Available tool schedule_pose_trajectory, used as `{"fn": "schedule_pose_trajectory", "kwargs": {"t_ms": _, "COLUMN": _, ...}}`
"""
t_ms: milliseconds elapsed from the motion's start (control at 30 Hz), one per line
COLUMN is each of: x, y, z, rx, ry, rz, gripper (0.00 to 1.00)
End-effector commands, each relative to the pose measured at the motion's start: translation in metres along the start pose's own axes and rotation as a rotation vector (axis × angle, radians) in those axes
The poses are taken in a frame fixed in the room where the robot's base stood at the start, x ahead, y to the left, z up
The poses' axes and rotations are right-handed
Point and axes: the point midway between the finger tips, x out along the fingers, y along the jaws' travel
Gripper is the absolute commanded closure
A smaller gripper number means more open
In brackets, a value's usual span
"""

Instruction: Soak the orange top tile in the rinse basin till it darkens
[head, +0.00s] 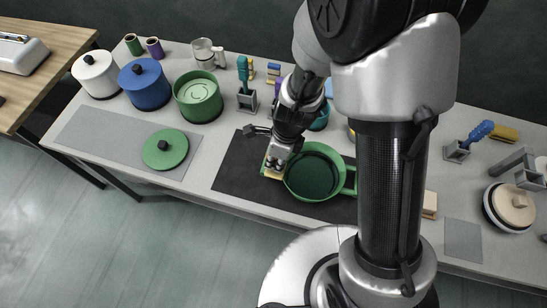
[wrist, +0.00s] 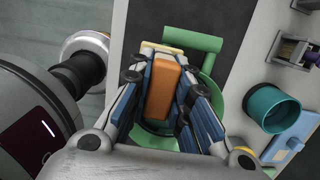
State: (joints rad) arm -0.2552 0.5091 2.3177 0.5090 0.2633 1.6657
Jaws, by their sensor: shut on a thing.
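An orange tile (wrist: 161,91) is held between the fingers of my gripper (wrist: 162,88) in the wrist view. The tile looks evenly orange on the side I see. In the head view my gripper (head: 277,157) is at the left side of a green round basin (head: 288,184) with a handle, on a dark mat. The tile cannot be made out there. The basin's green rim and handle also show behind the fingers in the wrist view (wrist: 193,40). I cannot tell whether the tile is inside the basin or above it. A pale yellow piece (head: 271,174) lies by the basin's left rim.
A green lid (head: 165,149) lies on a grey mat at left. White (head: 97,75), blue (head: 145,86) and green (head: 198,97) canisters stand behind it. A teal cup (wrist: 268,108) is close to the basin. Tool holders and a round pale-lidded pot (head: 511,206) stand at right.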

Motion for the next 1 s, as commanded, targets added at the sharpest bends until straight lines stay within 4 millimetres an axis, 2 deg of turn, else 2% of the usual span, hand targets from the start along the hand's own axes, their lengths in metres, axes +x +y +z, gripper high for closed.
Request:
{"fn": "schedule_pose_trajectory", "kwargs": {"t_ms": 333, "x": 0.024, "y": -0.012, "z": -0.026, "rx": 0.004, "ry": 0.0, "rz": -0.001, "gripper": 1.0}}
{"fn": "schedule_pose_trajectory", "kwargs": {"t_ms": 1000, "x": 0.01, "y": -0.043, "z": -0.085, "rx": 0.004, "ry": 0.0, "rz": -0.001, "gripper": 1.0}}
